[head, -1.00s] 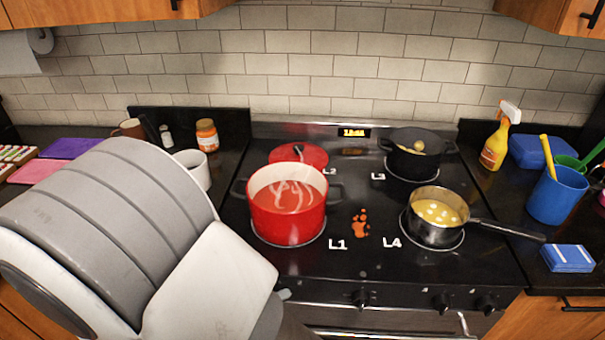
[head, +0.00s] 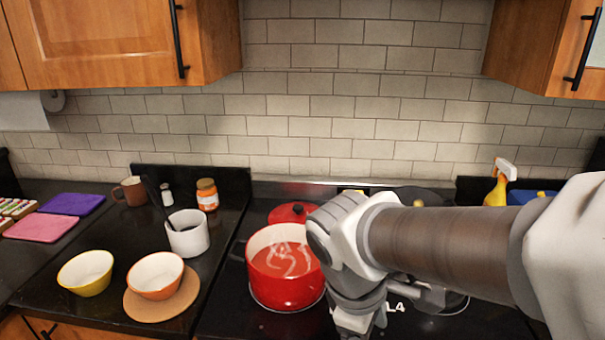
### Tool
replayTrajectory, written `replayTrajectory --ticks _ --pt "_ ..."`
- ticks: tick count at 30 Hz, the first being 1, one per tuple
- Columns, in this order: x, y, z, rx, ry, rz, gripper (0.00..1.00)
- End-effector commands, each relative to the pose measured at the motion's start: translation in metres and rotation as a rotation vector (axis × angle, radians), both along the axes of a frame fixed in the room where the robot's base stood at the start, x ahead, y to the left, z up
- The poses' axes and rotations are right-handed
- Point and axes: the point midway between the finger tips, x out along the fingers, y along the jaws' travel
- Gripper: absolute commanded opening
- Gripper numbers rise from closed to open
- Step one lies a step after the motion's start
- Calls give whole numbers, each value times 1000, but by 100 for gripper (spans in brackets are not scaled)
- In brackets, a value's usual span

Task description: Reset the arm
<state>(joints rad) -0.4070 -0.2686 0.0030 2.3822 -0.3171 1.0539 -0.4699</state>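My arm reaches in from the right edge in the head view and bends down over the stove, in front of its right half. My gripper (head: 358,318) is at the lower end of the arm, near the bottom edge, just right of the red pot (head: 285,268). Its fingertips are not clearly visible, so I cannot tell if it is open or holds anything. The red pot holds red soup with pale streaks. My arm hides most of the right-hand burners and the pan there.
A yellow-rimmed bowl (head: 86,272) and an orange bowl (head: 155,274) on a round board (head: 190,292) stand on the left counter. A white crock (head: 187,236), jar (head: 207,194) and brown mug (head: 132,190) stand behind. Cabinets (head: 110,45) hang above.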

Motion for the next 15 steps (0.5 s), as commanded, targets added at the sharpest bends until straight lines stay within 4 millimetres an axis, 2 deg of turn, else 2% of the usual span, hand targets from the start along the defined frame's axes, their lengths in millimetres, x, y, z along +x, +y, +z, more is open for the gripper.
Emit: replayTrajectory --ticks 9,15 --pt "-15 -30 43 331 -305 -609 83" --pt "-21 -39 62 482 -436 -863 83"
